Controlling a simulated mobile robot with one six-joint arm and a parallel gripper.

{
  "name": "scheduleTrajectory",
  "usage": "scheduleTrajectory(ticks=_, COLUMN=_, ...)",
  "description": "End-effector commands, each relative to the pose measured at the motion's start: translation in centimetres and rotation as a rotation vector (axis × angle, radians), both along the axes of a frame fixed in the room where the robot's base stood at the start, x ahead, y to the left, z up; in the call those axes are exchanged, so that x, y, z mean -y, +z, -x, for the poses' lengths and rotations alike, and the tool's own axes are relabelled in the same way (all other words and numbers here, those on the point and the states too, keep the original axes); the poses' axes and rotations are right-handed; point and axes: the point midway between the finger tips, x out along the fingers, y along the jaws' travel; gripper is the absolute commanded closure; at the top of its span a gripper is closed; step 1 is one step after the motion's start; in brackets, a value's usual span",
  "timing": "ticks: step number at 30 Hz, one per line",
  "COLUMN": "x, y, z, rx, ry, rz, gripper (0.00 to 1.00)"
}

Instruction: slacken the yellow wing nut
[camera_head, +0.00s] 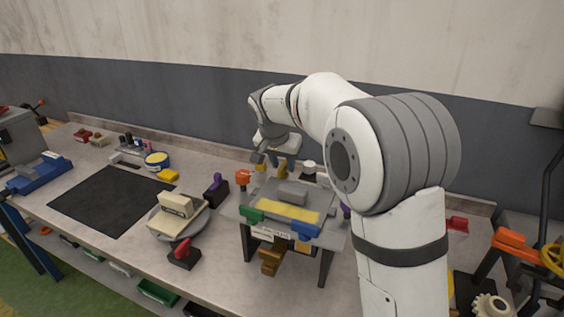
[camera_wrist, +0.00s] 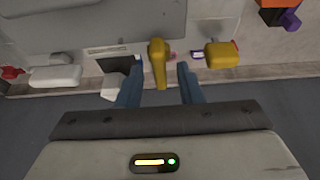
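A yellow wing nut (camera_wrist: 158,65) shows in the wrist view, its long wing pointing toward my gripper. My gripper (camera_wrist: 160,78) is open, with one blue-grey finger on each side of the wing nut. I see gaps between the wing nut and both fingers; the height of the fingertips relative to it is hard to tell. In the head view my gripper (camera_head: 273,163) hangs over the back edge of a raised fixture (camera_head: 243,218), where small yellow parts show partly hidden by the fingers.
A second yellow part (camera_wrist: 222,55) sits to the right in the wrist view. A turntable with a cream part (camera_head: 180,205) and a black mat (camera_head: 103,200) lie left.

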Motion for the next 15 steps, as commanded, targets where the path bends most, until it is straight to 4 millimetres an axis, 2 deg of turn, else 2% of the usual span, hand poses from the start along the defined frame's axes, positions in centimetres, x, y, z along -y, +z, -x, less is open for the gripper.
scheduleTrajectory(ticks=2, x=0.0, y=0.02, z=0.01, rx=0.0, ry=0.0, rz=0.0, gripper=0.74)
scheduleTrajectory(ticks=11, x=-0.02, y=0.05, z=0.01, rx=0.0, ry=0.0, rz=0.0, gripper=0.98)
scheduleTrajectory(ticks=15, x=-0.03, y=0.06, z=0.01, rx=0.0, ry=0.0, rz=-0.001, gripper=1.0)
